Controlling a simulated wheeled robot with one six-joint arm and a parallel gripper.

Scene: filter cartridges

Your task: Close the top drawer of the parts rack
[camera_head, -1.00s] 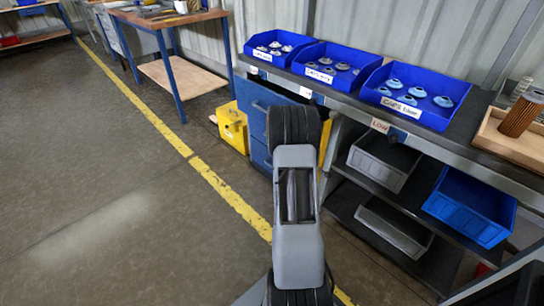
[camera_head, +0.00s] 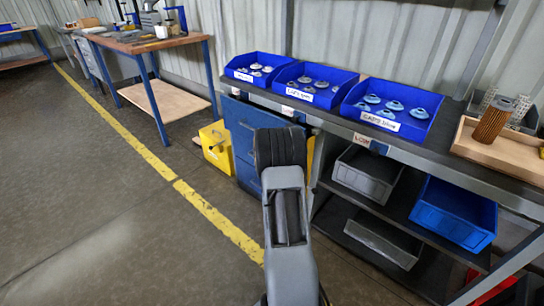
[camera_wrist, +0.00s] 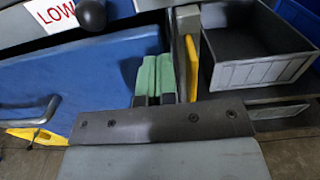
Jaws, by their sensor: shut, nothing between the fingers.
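The parts rack's blue drawers (camera_head: 243,125) stand under the left part of the bench in the head view, partly hidden by my arm. In the wrist view a blue drawer front (camera_wrist: 85,85) with a grey bar handle (camera_wrist: 38,115) fills the left side. How far the top drawer stands out cannot be told. My gripper (camera_wrist: 156,76) is shut and empty, with green finger pads together. It lies to the right of the drawer handle, near the blue front's right end; whether it touches cannot be told. In the head view the fingers are hidden behind my arm.
Blue bins of caps (camera_head: 390,110) stand on the bench top, beside a wooden tray (camera_head: 500,155). Grey bins (camera_head: 366,175) and a blue bin (camera_head: 455,212) sit on the shelves at right. A yellow box (camera_head: 216,147) stands left of the drawers. Floor at left is clear.

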